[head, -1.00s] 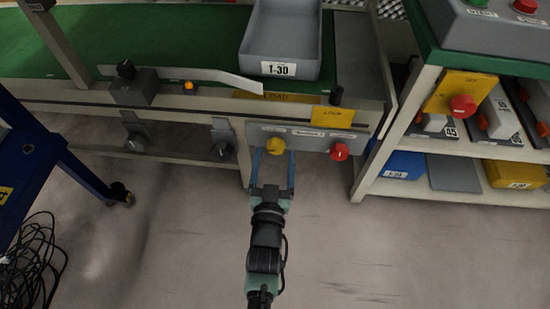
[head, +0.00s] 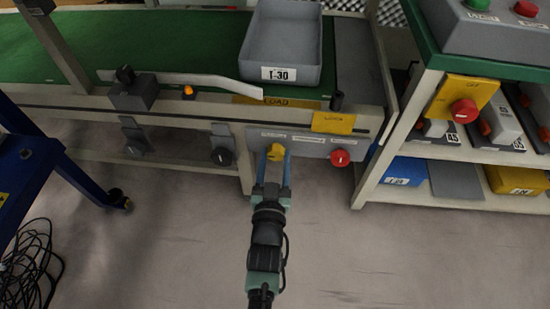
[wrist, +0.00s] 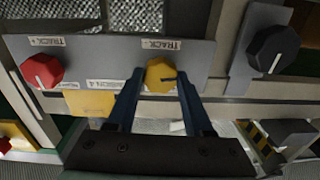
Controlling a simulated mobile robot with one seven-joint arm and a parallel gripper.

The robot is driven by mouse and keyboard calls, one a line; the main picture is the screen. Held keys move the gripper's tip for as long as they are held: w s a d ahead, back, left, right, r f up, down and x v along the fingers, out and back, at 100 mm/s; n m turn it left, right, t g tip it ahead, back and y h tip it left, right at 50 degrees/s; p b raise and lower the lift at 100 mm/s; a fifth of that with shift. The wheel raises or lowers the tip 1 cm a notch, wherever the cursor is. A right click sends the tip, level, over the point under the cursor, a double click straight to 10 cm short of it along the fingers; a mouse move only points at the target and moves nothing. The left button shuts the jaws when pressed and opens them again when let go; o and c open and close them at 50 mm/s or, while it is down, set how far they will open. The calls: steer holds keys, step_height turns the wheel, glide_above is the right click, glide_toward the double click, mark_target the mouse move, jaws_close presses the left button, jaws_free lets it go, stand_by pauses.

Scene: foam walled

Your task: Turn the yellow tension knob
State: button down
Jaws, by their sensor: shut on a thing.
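The yellow knob (head: 275,152) sits on a grey panel (head: 310,143) on the front of the conveyor frame. In the wrist view the fingers (wrist: 157,88) close around the knob's edges. The fingers hide part of the knob's sides.
A red knob (head: 340,158) is on the same panel, to the right in the head view. A black knob (head: 221,156) is to the left. A grey bin (head: 281,73) stands on the green belt. A shelf rack (head: 455,190) stands to the right.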

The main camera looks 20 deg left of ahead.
steer(key=shift+m, duration=0.4)
steer(key=m, duration=0.3)
steer(key=shift+m, duration=0.4)
steer(key=m, duration=0.4)
steer(key=shift+f+m+b, duration=0.15)
steer(key=shift+m+b, duration=0.15)
steer(key=m+b, duration=0.1)
steer(key=m, duration=0.3)
steer(key=shift+m, duration=0.3)
steer(key=shift+m+h+b, duration=0.3)
steer(key=shift+m+b, duration=0.65)
steer(key=shift+m, duration=1.15)
steer(key=shift+c, duration=1.4)
jaws_free()
